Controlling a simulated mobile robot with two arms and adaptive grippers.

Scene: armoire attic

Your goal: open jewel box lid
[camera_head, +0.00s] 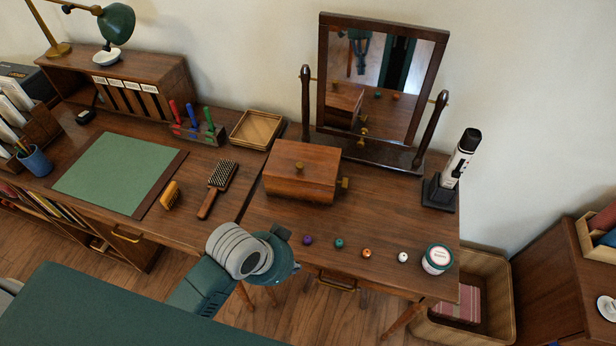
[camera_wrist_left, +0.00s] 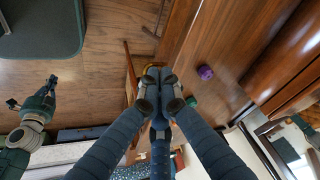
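The jewel box (camera_head: 302,172) is a brown wooden box on the right-hand desk, in front of the mirror. My left gripper (camera_head: 288,262) is in front of and below the box in the head view, near the desk's front edge and apart from the box. In the left wrist view its fingers (camera_wrist_left: 159,92) come close together with nothing visible between them. My right arm's gripper (camera_wrist_left: 46,90) shows small at the left of the wrist view, far from the box.
A purple ball (camera_head: 307,240), several other small balls and a round jar (camera_head: 437,259) line the desk's front edge. The tilting mirror (camera_head: 377,80) stands behind the box. A hairbrush (camera_head: 218,188) lies left, a white-and-black device (camera_head: 455,165) stands right.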

